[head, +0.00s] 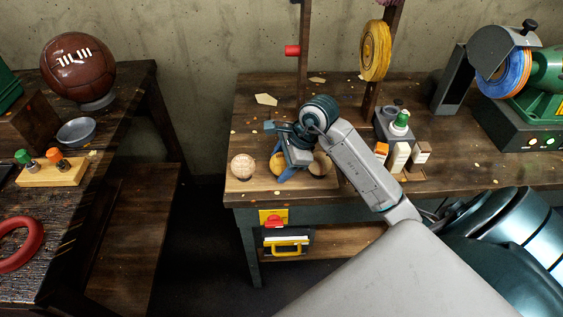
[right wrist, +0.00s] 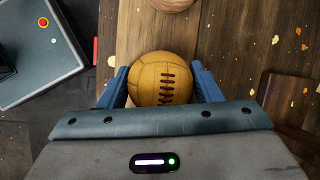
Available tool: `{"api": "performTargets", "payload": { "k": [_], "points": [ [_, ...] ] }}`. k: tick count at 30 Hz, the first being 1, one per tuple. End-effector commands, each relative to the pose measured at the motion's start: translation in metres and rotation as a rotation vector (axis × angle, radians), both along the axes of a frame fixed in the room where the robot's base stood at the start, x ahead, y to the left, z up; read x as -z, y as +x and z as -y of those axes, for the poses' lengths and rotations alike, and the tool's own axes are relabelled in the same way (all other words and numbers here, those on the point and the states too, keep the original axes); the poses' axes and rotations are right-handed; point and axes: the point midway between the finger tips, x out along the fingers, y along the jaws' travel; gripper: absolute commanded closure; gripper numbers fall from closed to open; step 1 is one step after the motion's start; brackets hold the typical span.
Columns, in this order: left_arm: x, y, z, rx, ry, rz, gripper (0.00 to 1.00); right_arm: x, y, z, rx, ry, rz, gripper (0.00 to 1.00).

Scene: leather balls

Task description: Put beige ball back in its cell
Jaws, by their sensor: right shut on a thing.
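A wooden board with round cells (head: 262,186) lies at the front left of the workbench. A pale beige laced ball (head: 243,166) sits at its left end. My right gripper (head: 282,165) is over the board, pointing down, shut on a yellow-tan ball (head: 276,161). In the right wrist view this ball (right wrist: 158,78) has dark lacing and sits between the two blue fingers (right wrist: 160,88). Whether it touches the board is hidden. A round brown shape (head: 320,163) lies right of the gripper, partly covered; I cannot tell whether it is a ball or an empty cell. My left gripper is out of view.
Bottles (head: 399,148) and a small caddy stand right of my right forearm. A grinder (head: 510,75) is at the bench's right. A yellow disc (head: 375,50) hangs on a post behind. A side table at left holds a brown ball (head: 78,67) and a grey bowl (head: 77,131).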

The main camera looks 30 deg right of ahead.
Motion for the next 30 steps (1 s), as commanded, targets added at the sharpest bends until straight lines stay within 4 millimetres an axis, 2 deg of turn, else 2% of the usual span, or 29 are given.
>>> {"api": "performTargets", "payload": {
  "k": [5,6,9,21,27,30],
  "points": [
    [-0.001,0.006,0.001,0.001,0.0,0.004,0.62,0.002,0.0,0.0,0.0,0.0,0.001,0.58],
    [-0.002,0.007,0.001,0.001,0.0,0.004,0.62,0.002,0.0,0.0,0.0,0.0,0.0,0.4],
    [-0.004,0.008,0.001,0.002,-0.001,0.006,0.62,0.001,0.0,0.0,0.0,0.0,0.0,0.2],
    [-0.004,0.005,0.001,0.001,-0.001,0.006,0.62,0.001,0.0,0.0,0.0,0.0,0.0,0.2],
    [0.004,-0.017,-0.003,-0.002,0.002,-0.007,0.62,0.001,0.0,0.0,0.001,0.002,-0.001,0.2],
    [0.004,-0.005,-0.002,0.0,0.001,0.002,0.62,-0.01,-0.004,0.006,-0.001,-0.005,0.003,0.2]
  ]
}}
